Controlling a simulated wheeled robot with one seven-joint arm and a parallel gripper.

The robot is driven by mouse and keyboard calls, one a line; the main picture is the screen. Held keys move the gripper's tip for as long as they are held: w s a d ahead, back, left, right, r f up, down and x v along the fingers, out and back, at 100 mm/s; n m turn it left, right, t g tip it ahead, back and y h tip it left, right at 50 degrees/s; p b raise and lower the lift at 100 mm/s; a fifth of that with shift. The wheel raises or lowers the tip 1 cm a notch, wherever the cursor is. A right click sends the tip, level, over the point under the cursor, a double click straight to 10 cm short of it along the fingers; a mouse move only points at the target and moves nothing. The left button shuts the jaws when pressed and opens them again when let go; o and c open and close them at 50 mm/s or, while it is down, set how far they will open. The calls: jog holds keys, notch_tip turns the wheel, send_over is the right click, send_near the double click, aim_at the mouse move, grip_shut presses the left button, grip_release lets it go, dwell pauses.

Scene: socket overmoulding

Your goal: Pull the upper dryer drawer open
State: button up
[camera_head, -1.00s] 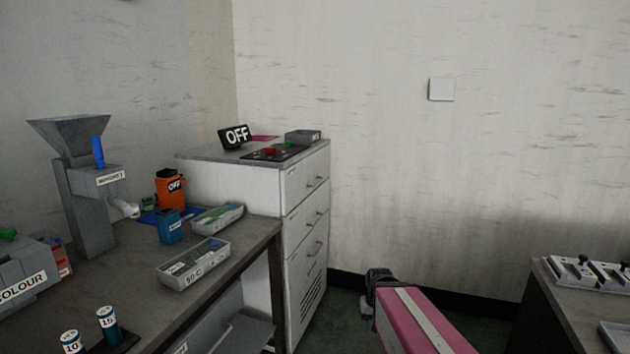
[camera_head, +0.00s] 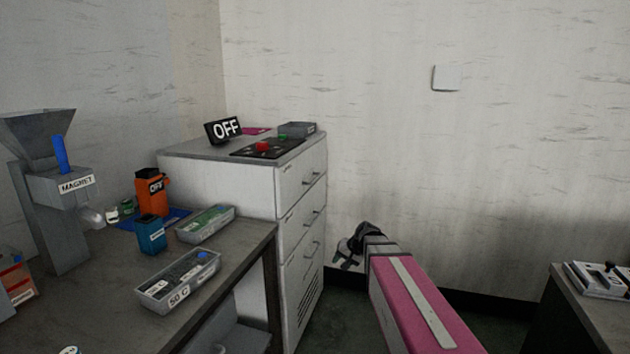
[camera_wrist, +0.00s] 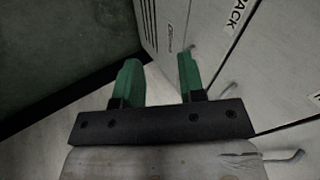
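The dryer is a white cabinet (camera_head: 228,185) with several drawer fronts on its right face. The upper drawer (camera_head: 301,182) is shut flush, with a small bar handle (camera_head: 313,178) on its front. Lower fronts carry similar handles. My gripper (camera_head: 347,255) is to the right of the dryer, apart from it and lower than the upper drawer. In the wrist view my gripper's green fingers (camera_wrist: 157,78) are spread apart with nothing between them. White panels with partly cut-off black lettering (camera_wrist: 238,15) and a bent handle (camera_wrist: 283,156) show at the right there.
A black OFF sign (camera_head: 224,129), a control panel (camera_head: 266,149) and a grey box (camera_head: 297,130) sit on the dryer. A workbench (camera_head: 105,290) with trays stands at left. Another table (camera_head: 582,325) is at right. Open floor lies between.

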jog(key=w+a+r+m+t+y, duration=0.2)
jog(key=w+r+t+y, duration=0.1)
jog(key=w+r, duration=0.75)
jog(key=m+t+y, duration=0.3)
jog(key=t, duration=0.1)
send_near(316, 178)
jog(key=x, duration=1)
jog(key=shift+a+f, duration=0.1)
jog(key=shift+f, duration=0.15)
grip_shut()
